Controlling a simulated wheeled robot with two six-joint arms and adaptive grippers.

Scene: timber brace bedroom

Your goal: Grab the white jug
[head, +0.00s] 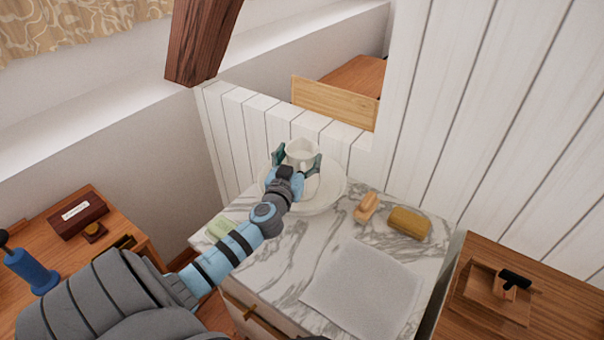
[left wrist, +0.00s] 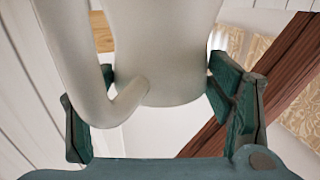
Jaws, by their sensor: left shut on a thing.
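The white jug (head: 300,151) is at the back of the marble-topped washstand, over a white basin (head: 328,200). My left gripper (head: 297,168) has its green fingers on both sides of the jug and is shut on it. In the left wrist view the jug's body (left wrist: 178,50) fills the upper middle between the fingers of my left gripper (left wrist: 160,100), and its curved handle (left wrist: 85,60) hangs toward the camera. The gripper and arm hide the jug's lower part in the head view, so I cannot tell whether it touches the basin. My right gripper is not in view.
A grey-white cloth (head: 362,290), a wooden brush (head: 367,207) and a yellow sponge-like block (head: 409,222) lie on the marble top (head: 285,250). White plank walls stand close behind. Wooden tables flank both sides.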

